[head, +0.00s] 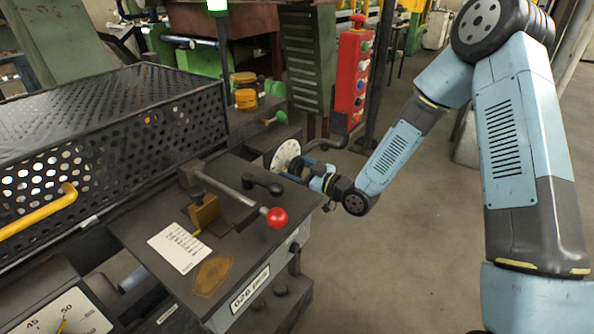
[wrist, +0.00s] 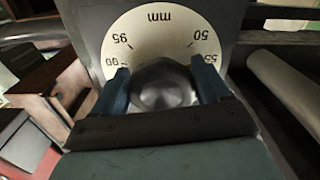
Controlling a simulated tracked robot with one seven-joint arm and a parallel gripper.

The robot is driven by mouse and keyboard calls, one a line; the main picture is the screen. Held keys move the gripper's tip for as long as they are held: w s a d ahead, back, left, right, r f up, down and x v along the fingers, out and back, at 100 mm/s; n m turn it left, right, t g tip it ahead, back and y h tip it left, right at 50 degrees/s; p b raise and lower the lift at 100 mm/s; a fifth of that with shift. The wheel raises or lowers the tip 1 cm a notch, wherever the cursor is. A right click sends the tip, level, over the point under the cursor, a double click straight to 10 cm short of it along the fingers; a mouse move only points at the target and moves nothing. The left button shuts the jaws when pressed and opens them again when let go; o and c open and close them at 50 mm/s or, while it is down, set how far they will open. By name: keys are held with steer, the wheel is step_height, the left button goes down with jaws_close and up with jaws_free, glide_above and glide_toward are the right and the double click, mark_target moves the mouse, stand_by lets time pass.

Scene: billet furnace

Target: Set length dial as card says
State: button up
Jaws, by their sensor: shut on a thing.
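The length dial (head: 285,155) is a white disc at the far edge of the dark machine table. In the wrist view the dial (wrist: 161,28) appears upside down, marked mm, with 95, 90, 50 and 55 visible. My gripper (head: 304,169) is at the dial, and in the wrist view its two blue fingers (wrist: 165,90) are shut on a dark round knob (wrist: 162,84) at the dial's middle. The knob's pointer and the dial's lower part are hidden. The white card (head: 180,248) lies on the table; its writing is too small to read.
A perforated guard (head: 110,120) is at left. A red button box (head: 351,78) stands behind. A second dial (head: 65,314) shows at lower left. Floor at right is clear.

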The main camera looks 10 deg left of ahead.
steer(key=o, duration=1)
steer(key=shift+c, duration=0.2)
steer(key=shift+d, duration=0.1)
steer(key=v, duration=1.3)
steer(key=shift+s+d, duration=0.2)
steer(key=shift+d, duration=0.1)
steer(key=shift+f, duration=0.15)
steer(key=shift+w, duration=0.1)
